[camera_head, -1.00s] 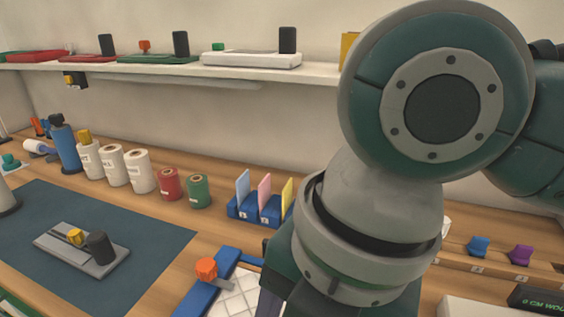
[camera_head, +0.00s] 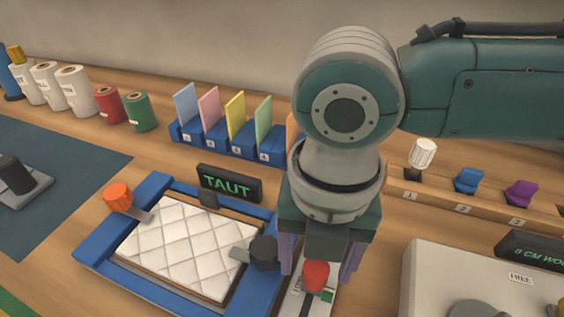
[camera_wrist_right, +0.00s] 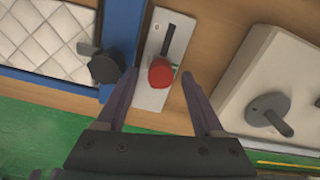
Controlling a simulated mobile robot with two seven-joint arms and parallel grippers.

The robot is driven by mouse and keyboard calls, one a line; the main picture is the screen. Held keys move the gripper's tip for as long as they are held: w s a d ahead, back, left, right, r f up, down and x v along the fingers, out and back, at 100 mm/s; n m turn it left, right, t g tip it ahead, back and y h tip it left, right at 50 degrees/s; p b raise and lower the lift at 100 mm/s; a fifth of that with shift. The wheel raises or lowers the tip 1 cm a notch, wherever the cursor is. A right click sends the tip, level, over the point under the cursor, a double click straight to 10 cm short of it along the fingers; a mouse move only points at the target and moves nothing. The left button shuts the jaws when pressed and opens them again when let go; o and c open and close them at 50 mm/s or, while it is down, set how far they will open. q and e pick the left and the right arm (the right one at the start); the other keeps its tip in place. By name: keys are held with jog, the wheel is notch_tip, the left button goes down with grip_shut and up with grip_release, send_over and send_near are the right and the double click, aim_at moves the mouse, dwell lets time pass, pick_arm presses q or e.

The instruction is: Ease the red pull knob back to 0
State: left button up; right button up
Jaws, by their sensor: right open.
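The red pull knob (camera_head: 316,275) stands on a narrow light plate with a dark slot, right of the blue frame. In the right wrist view the red knob (camera_wrist_right: 161,73) sits at the near end of the slot, and the plate (camera_wrist_right: 152,99) lies under it. My right gripper (camera_head: 318,270) points down over the plate. Scale marks cannot be read. My left gripper is not in view.
Left of the plate, the blue frame (camera_head: 97,251) holds a white quilted pad (camera_head: 184,245), with an orange knob (camera_head: 118,197) and a black knob (camera_head: 264,251). A TAUT sign (camera_head: 229,184) stands behind. A pale box (camera_head: 430,265) with a grey lever is close on the right.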

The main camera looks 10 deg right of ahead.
jog(key=shift+f, duration=0.35)
jog(key=shift+d, duration=0.1)
grip_shut()
dwell(0.3)
dwell(0.9)
